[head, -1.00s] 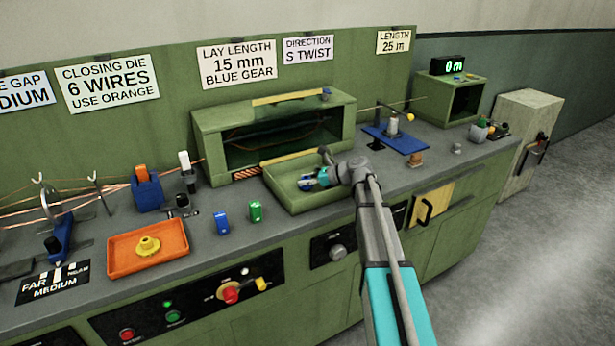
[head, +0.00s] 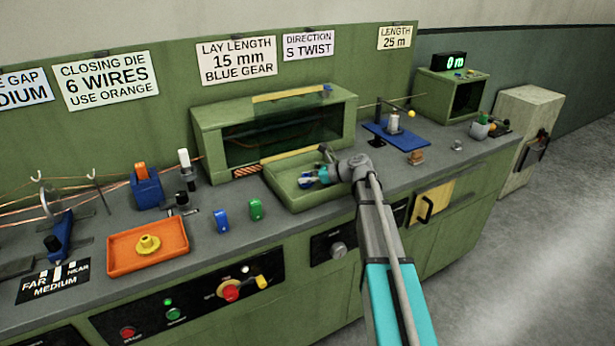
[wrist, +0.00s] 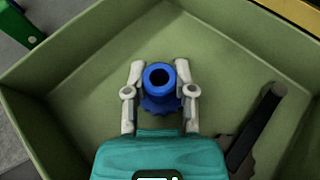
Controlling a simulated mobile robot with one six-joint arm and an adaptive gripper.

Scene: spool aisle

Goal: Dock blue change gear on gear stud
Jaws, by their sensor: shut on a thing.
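The blue change gear (wrist: 159,80) has a round hub with a dark centre hole and a toothed rim below. My gripper (wrist: 160,84) is shut on it, one pale finger on each side. In the head view my gripper (head: 312,179) is over the green tray (head: 283,193), and a little of the blue gear shows there. In the wrist view the tray's floor and walls (wrist: 90,65) surround the gear; its height above the floor is hard to tell. I cannot identify the gear stud for certain in either view.
A dark rod-like shape (wrist: 256,128) stands or lies in the tray, right of my gripper. A green housing (head: 200,135) with a clear front panel stands behind the tray. Blue (head: 221,221) and green (head: 256,209) blocks and an orange tray (head: 118,267) are at left.

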